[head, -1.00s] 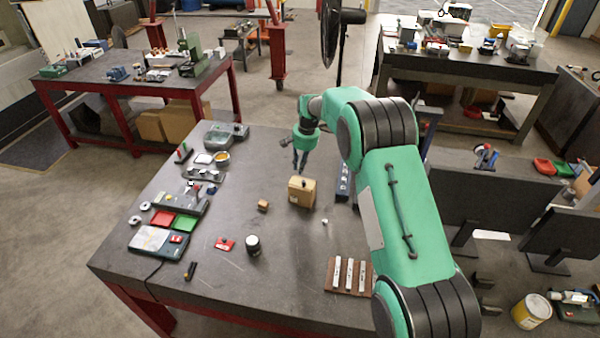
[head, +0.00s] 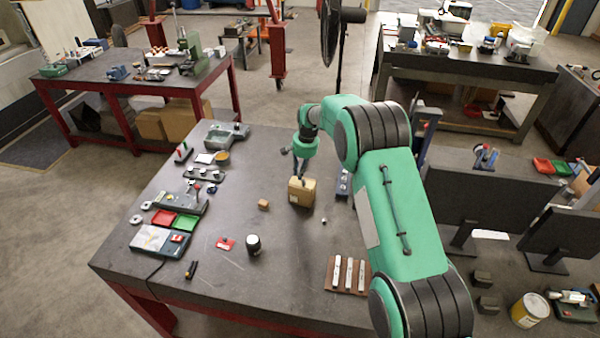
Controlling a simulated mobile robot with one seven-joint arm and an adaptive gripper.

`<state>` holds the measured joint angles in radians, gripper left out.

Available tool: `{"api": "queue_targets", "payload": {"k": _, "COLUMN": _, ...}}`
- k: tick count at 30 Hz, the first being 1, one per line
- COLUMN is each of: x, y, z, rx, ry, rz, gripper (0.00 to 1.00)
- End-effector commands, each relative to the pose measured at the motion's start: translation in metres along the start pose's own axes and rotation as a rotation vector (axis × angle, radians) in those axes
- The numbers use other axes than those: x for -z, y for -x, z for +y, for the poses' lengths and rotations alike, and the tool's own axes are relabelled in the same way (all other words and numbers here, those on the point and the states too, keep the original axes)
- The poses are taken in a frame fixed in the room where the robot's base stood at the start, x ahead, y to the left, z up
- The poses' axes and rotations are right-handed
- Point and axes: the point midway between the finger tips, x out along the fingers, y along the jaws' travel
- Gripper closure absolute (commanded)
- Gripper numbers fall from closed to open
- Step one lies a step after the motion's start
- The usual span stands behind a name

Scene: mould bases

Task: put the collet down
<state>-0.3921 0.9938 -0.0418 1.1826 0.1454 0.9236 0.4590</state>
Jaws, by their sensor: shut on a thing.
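My gripper (head: 300,176) points down at the top of a tan box-shaped block (head: 301,193) near the middle of the dark workbench. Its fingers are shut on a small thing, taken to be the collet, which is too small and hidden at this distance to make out. The fingertips are at or just above the top of the block. I cannot tell whether the held thing touches the block.
On the workbench (head: 220,293) stand a small tan block (head: 263,204), a dark cylinder with a pale top (head: 253,244), a red piece (head: 225,244) and a brown rack with pale bars (head: 347,274). Red (head: 163,218) and green trays lie left. The bench centre front is clear.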

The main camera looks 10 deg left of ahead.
Motion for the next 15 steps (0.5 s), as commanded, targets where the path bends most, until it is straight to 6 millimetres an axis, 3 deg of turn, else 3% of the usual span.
{"api": "queue_targets", "payload": {"k": 15, "x": 0.0002, "y": -0.0110, "z": 0.0014, "rx": 0.001, "ry": 0.000, "rz": 0.001, "gripper": 1.00}}
